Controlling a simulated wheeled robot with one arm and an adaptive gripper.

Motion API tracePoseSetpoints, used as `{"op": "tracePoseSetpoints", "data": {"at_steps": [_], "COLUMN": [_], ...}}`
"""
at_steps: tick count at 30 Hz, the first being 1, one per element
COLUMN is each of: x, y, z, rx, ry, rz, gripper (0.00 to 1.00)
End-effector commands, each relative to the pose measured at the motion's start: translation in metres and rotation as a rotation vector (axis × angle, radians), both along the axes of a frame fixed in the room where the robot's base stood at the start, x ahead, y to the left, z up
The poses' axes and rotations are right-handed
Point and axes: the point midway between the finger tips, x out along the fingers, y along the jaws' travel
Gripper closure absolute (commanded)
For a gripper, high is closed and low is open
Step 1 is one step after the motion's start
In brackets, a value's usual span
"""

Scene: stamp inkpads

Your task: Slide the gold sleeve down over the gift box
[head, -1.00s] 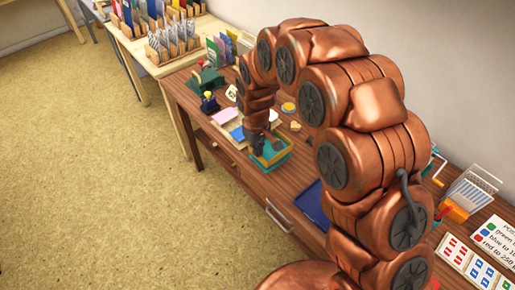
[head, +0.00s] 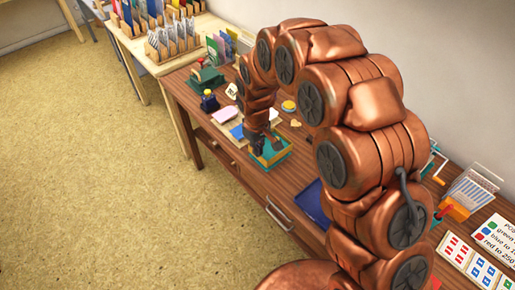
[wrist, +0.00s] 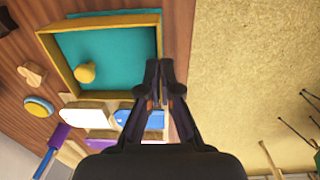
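The gift box (wrist: 110,52) is teal with a round yellow knob on top. In the wrist view the gold sleeve (wrist: 48,68) shows as a square frame around the box top. The box also shows in the head view (head: 277,158), partly behind my gripper (head: 262,152). My gripper (wrist: 160,64) has its narrow fingers on either side of the sleeve's right wall in the wrist view, close together, and appears shut on it. How far down the box the sleeve sits is hard to tell.
A blue tray (head: 309,204) is nearby on the right. The table's front edge is close.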

Motion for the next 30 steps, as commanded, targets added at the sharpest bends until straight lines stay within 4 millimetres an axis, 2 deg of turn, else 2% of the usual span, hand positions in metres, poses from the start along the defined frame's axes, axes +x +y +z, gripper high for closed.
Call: {"op": "tracePoseSetpoints", "data": {"at_steps": [2, 12, 22, 30], "x": [0.0, 0.0, 0.0, 0.001], "y": [0.0, 0.0, 0.0, 0.001], "z": [0.0, 0.0, 0.001, 0.012], "rx": [0.0, 0.0, 0.001, 0.002], "ry": [0.0, 0.0, -0.001, -0.004], "rz": [0.0, 0.0, 0.0, 0.0], "gripper": [1.0, 0.65, 0.65, 0.65]}}
